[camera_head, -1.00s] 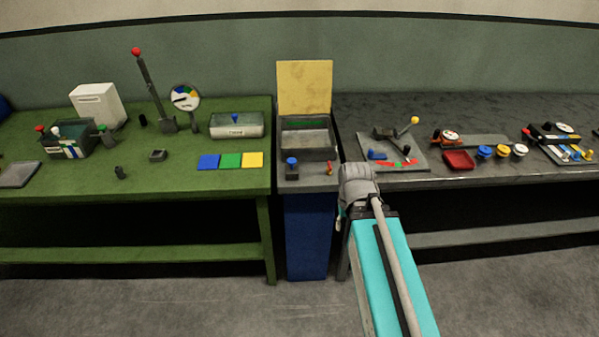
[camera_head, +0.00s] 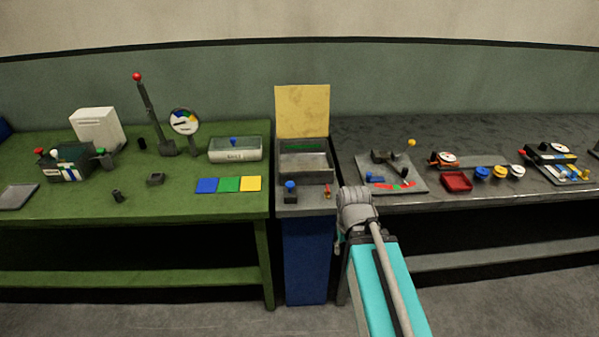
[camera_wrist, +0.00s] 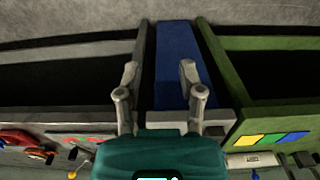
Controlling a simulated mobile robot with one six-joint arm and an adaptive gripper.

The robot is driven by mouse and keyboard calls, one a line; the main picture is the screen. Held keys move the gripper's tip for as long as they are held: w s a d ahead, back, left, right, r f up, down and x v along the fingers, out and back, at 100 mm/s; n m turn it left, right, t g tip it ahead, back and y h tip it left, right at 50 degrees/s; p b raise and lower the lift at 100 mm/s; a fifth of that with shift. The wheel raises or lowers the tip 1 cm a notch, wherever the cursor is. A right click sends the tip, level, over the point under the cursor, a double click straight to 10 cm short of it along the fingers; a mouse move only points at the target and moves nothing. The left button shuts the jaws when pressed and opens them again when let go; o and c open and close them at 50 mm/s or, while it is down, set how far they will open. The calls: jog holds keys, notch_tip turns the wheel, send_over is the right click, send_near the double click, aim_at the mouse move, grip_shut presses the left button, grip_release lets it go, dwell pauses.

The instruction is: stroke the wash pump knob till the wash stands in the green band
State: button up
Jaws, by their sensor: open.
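The wash stand (camera_head: 306,212) is between the two benches, with an open grey basin and a blue cabinet below. The blue pump knob (camera_head: 290,187) stands upright on its front left ledge. A green band (camera_head: 303,147) runs along the basin's inner back wall; I cannot tell the wash level against it. My gripper (camera_wrist: 158,72) is open and empty in the wrist view, its fingers apart in front of the blue cabinet (camera_wrist: 175,60). The gripper is apart from the knob.
A small red-topped fitting (camera_head: 328,192) is on the ledge's right. A yellow board (camera_head: 302,112) stands behind the basin. The green bench (camera_head: 130,208) at left and dark bench (camera_head: 480,195) at right hold other devices. Floor in front is clear.

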jog(key=shift+w+r, duration=0.1)
jog(key=shift+w, duration=0.15)
jog(key=c, duration=0.4)
jog(key=w+a+r+n+p, duration=0.1)
jog(key=w, duration=0.4)
jog(key=w+a+r+n+p, duration=0.1)
jog(key=w+a, duration=0.1)
jog(key=w, duration=0.3)
jog(key=w+a+r+n+p, duration=0.1)
jog(key=w+a, duration=0.1)
jog(key=w, duration=0.3)
jog(key=shift+w+a+r+g+p, duration=0.25)
jog(key=shift+w+r+g+p, duration=0.05)
jog(key=shift+p, duration=0.05)
grip_shut()
notch_tip(320, 180, up, 4)
jog(key=n+p, duration=0.4)
send_over(289, 183)
jog(key=shift+w+f+h, duration=0.1)
jog(key=shift+f+h, duration=0.1)
jog(key=shift+h, duration=0.2)
jog(key=shift+w+a+n, duration=0.35)
jog(key=shift+w+n, duration=0.05)
jog(key=shift+f+b, duration=0.15)
jog(key=shift+b, duration=0.25)
jog(key=f+b, duration=0.6)
jog(key=shift+s+d+f, duration=0.25)
jog(key=shift+s+f, duration=0.05)
jog(key=shift+b, duration=0.3)
